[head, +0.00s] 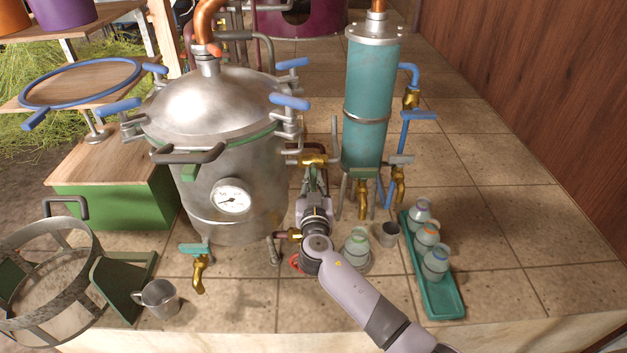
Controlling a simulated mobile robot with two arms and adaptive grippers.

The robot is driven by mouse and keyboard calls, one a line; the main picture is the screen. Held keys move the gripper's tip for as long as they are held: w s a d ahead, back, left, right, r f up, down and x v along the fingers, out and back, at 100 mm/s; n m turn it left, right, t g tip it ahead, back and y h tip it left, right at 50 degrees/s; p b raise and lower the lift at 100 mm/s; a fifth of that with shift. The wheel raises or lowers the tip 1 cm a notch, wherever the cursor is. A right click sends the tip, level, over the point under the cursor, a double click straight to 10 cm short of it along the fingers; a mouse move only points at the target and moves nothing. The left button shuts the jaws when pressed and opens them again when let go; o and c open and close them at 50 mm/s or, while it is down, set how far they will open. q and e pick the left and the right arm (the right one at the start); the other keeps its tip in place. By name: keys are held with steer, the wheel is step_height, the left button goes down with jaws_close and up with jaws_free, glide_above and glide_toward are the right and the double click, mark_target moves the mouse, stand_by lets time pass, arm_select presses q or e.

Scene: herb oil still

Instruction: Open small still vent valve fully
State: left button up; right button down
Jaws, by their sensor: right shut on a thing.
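The small still (228,180) is a steel pot with a domed lid and a round gauge on its front. A brass valve (313,160) sticks out from its upper right side, with a grey lever (335,138) standing up at its right end. My right gripper (316,177) reaches up from below, right at this valve. It is shut on part of the valve, seemingly its lever; the exact grip is small and partly hidden by the gripper. My left gripper is not in view.
A teal condenser column (369,105) with brass taps stands close to the right. A lower valve with a red handle (296,262), a jar (357,248) and a metal cup (389,234) are near my right arm. A green tray (445,303) holds jars. Tiles farther right are clear.

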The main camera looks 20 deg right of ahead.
steer(key=n+b, duration=0.2)
steer(key=n, duration=0.1)
steer(key=shift+a+f, duration=0.15)
steer(key=shift+f, duration=0.05)
steer(key=n, duration=1.5)
steer(key=shift+w+a+f, duration=0.1)
steer(key=shift+a+f, duration=0.2)
steer(key=shift+n, duration=0.3)
steer(key=c, duration=1.7)
jaws_free()
steer(key=shift+o, duration=0.2)
